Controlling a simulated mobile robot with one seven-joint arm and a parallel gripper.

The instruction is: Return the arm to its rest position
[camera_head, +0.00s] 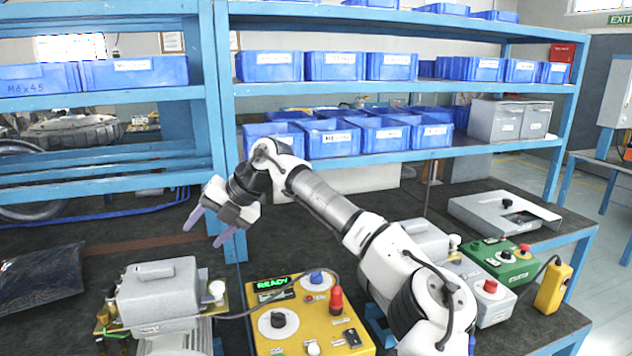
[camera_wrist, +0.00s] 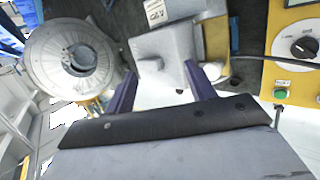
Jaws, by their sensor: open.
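My gripper (camera_head: 209,228) is open and empty in the head view, raised above the dark bench. Its two purple fingers point down and to the left. It is above and behind the grey blower housing (camera_head: 158,292). In the wrist view the fingers of my gripper (camera_wrist: 158,82) stand wide apart, with the grey housing (camera_wrist: 165,50) beyond them. My arm reaches from the lower right of the head view up to an elbow, then out to the gripper.
A yellow control box (camera_head: 312,318) with a green READY display stands right of the blower. A green box (camera_head: 497,259) and a yellow pendant (camera_head: 553,287) are at the right. Blue shelving with blue bins (camera_head: 333,138) rises behind. A dark bag (camera_head: 42,275) lies left.

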